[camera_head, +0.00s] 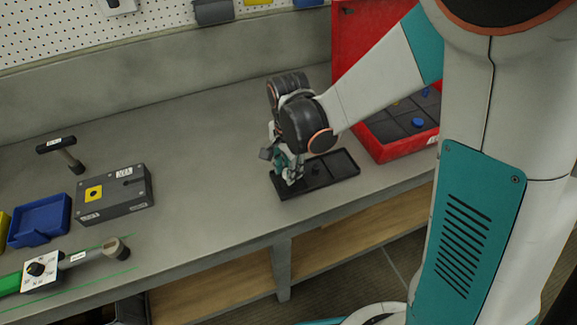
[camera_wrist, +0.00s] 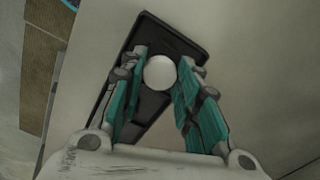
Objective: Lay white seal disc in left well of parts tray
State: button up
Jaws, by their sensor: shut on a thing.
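The white seal disc (camera_wrist: 159,72) shows in the wrist view between the fingertips of my gripper (camera_wrist: 160,70), which is shut on it. Behind the disc is the black parts tray (camera_wrist: 190,42). In the head view my gripper (camera_head: 289,178) points down over the left end of the parts tray (camera_head: 345,179). The left well is mostly hidden behind the fingers, and the disc is not clear there. I cannot tell whether the disc touches the tray. A small dark piece (camera_head: 316,171) shows near the tray's middle.
An open red case (camera_head: 402,151) with blue pieces stands right of the tray. A grey box (camera_head: 128,197) with a yellow patch, a blue bin (camera_head: 40,220) and a T-handled tool (camera_head: 63,151) are at the left. The bench (camera_head: 200,160) between is clear.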

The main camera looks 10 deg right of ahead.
jog(key=shift+f, duration=0.25)
jog(key=shift+f+b, duration=0.35)
jog(key=shift+b, duration=0.15)
jog(key=shift+f+b, duration=0.9)
jog(key=shift+b, duration=0.05)
dwell(1.2)
dwell(0.4)
jog(key=o, duration=0.9)
jog(key=shift+r, duration=0.1)
jog(key=shift+r, duration=3.75)
